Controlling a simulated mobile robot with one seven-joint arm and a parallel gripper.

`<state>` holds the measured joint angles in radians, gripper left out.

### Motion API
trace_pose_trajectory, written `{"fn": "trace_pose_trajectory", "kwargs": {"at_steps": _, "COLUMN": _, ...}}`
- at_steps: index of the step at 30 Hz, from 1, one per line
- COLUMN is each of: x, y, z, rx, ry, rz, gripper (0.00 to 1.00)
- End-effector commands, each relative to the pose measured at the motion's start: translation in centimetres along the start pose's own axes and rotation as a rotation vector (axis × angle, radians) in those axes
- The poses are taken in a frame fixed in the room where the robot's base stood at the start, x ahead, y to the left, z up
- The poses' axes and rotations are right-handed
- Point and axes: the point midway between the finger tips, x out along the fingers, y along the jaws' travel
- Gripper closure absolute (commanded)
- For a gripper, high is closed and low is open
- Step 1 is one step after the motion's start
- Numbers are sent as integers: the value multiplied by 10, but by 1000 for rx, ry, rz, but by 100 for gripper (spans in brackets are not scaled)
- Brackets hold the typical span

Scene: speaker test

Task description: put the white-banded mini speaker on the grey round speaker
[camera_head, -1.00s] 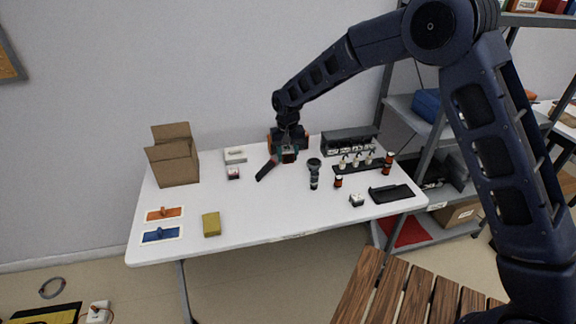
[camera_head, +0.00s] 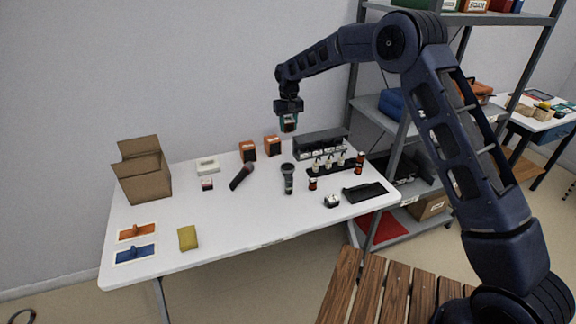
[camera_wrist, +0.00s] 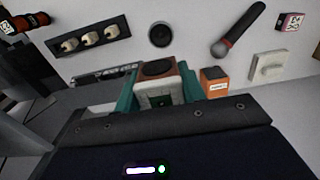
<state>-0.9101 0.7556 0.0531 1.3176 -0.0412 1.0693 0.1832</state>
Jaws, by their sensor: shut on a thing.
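My gripper (camera_head: 289,123) is shut on a small brown speaker (camera_head: 289,126) with a dark front, held in the air above the back of the table. In the wrist view its teal fingers (camera_wrist: 158,92) clasp the speaker's sides, and its pale face (camera_wrist: 160,96) and dark round patch show. A dark grey thing with a round top (camera_head: 287,171) stands mid-table, in front of and below the gripper; it also shows in the wrist view (camera_wrist: 160,34). It may be the grey round speaker; its kind is unclear. The held speaker is apart from it.
Two orange-brown boxes with black fronts (camera_head: 249,151) (camera_head: 272,146) stand at the table's back. A microphone (camera_head: 241,177) lies left of the round-topped thing. A dark rack (camera_head: 335,167) is to its right.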

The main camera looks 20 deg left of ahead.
Motion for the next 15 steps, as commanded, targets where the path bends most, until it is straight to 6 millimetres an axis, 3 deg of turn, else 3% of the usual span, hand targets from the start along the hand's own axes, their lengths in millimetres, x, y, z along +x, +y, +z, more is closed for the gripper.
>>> {"fn": "trace_pose_trajectory", "kwargs": {"at_steps": 15, "x": 112, "y": -1, "z": 1, "rx": 0, "ry": -3, "rz": 1, "gripper": 85}}
